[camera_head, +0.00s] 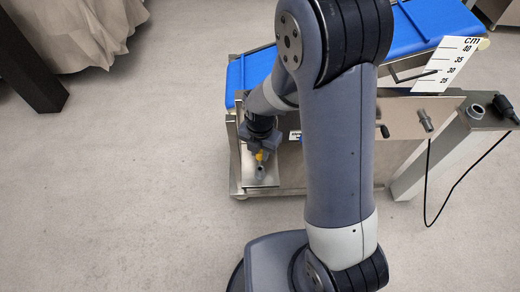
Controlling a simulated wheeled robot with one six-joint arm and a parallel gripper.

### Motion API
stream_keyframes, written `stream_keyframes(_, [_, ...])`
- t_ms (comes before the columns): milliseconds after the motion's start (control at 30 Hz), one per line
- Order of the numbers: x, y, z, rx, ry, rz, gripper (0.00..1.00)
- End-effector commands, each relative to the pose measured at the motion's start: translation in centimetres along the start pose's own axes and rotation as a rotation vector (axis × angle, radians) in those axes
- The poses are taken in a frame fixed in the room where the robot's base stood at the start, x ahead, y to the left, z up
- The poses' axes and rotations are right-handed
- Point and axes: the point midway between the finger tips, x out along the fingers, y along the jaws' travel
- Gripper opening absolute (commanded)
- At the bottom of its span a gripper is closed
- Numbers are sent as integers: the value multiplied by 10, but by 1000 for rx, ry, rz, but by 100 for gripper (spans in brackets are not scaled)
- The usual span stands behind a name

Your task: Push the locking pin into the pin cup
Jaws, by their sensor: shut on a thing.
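My gripper (261,153) is at the left end of the machine, pointing down over a low metal plate. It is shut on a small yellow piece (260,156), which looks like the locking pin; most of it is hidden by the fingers. Right below it a small grey upright cup (259,171) stands on the plate, likely the pin cup. The pin's lower end is at or just above the cup; at this size I cannot tell whether it is inside.
The dough machine has a blue belt (415,26) and a white centimetre scale (445,65). A metal post (455,135) with a socket and a black cable stands at right. A dark leg (30,65) and a beige cloth (75,30) are at upper left. The left floor is clear.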

Motion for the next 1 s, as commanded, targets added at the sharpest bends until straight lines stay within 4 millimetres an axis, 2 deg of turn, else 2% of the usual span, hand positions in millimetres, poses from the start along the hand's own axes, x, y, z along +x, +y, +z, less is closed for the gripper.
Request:
stream_keyframes(167, [16,0,0,0,1,-1,0])
stream_keyframes(467, [13,0,0,0,0,0,0])
stream_keyframes(1000, [26,0,0,0,0,0,0])
